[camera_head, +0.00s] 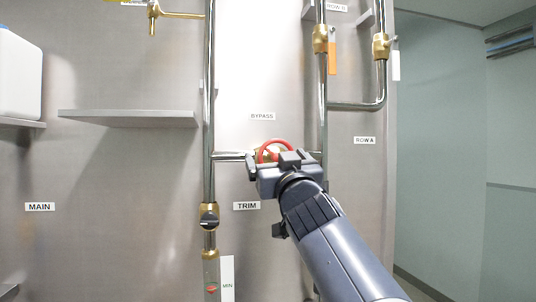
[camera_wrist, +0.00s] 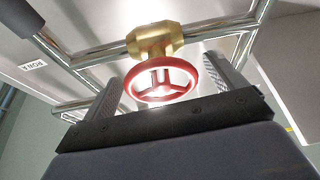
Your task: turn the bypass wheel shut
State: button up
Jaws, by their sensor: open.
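The red bypass wheel (camera_head: 270,143) sits on a brass valve in the horizontal steel pipe under the BYPASS label (camera_head: 262,116). My gripper (camera_head: 283,162) is in front of it and hides its lower part. In the wrist view the wheel (camera_wrist: 160,89) faces me, with its brass valve body (camera_wrist: 155,41) behind. The open fingers of my gripper (camera_wrist: 167,86) stand on either side of the wheel. Gaps show at both sides of the rim, and nothing is gripped. Whether the fingertips reach past the rim is hard to tell.
Vertical steel pipes flank the valve. A black knob (camera_head: 209,217) is on the left pipe near the TRIM label (camera_head: 247,206). A shelf (camera_head: 130,119) juts out at left. Brass valves with an orange tag (camera_head: 332,57) are at upper right. Free room lies right of the vat.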

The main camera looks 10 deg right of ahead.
jog(key=shift+x, duration=0.85)
jog(key=shift+c, duration=0.5)
jog(key=c, duration=0.9)
